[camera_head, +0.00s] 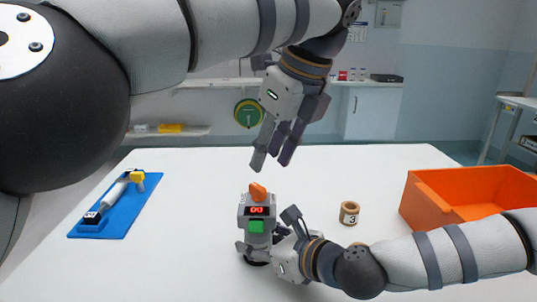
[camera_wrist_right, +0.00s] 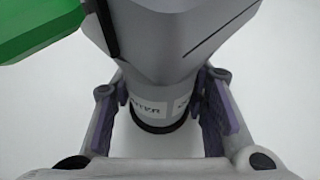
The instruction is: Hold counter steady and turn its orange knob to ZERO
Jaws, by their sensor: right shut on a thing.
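The counter (camera_head: 256,210) stands upright on the white table, a grey body with a red lit display, which seems to read 00, and a green block on its front. Its orange knob (camera_head: 257,191) is on top and looks tilted. My right gripper (camera_head: 262,247) is shut on the counter's lower part from the right; the right wrist view shows its fingers on both sides of the lettered neck (camera_wrist_right: 155,108). My left gripper (camera_head: 273,162) is open and empty above the knob, pointing down, apart from it. The knob is outside the right wrist view.
An orange bin (camera_head: 463,200) stands at the right of the table (camera_head: 190,262). A small tan roll (camera_head: 349,213) marked 3 lies between it and the counter. A blue tray (camera_head: 112,222) with a white and yellow tool lies at left. Table space left of the counter is clear.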

